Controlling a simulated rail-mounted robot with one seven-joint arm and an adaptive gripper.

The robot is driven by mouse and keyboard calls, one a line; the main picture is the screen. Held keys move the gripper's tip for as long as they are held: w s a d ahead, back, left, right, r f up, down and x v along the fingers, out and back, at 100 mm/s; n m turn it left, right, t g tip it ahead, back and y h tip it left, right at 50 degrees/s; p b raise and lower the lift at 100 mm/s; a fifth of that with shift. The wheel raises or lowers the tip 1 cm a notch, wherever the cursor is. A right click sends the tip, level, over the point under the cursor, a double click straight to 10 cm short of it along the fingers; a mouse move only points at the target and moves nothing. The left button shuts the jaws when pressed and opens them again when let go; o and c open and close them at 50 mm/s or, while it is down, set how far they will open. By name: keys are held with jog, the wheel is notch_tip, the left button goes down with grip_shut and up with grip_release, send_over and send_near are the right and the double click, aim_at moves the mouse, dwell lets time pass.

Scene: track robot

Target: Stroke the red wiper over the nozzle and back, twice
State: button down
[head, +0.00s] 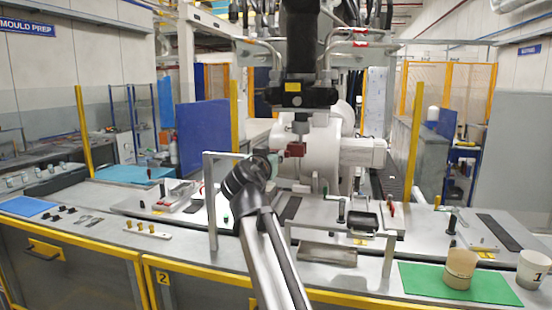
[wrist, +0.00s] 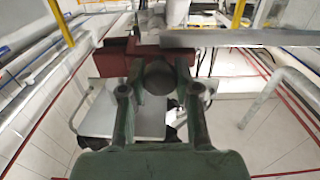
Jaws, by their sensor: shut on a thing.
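The red wiper (head: 295,149) is held up just below the grey nozzle (head: 301,123), which hangs from the overhead machine. In the head view they look close together; I cannot tell whether they touch. My gripper (head: 274,159) is shut on the wiper from its left side. In the wrist view, the green fingers of my gripper (wrist: 159,77) close around a dark round part, with the red wiper body (wrist: 118,60) just beyond. A long grey bar crosses to the right of the red body there. The nozzle is not clearly identifiable in the wrist view.
A metal frame (head: 212,205) stands left of my arm, and a lower one (head: 388,245) stands to its right. The bench holds a green mat (head: 415,285) with a tan cup (head: 460,270), and a white cup (head: 533,270). A white machine body (head: 325,150) is behind the wiper.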

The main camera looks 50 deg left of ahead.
jog(key=shift+w+d, duration=0.1)
jog(key=shift+d, duration=0.05)
jog(key=c, duration=0.8)
grip_release()
jog(key=shift+w+d, duration=0.15)
jog(key=v, duration=1.2)
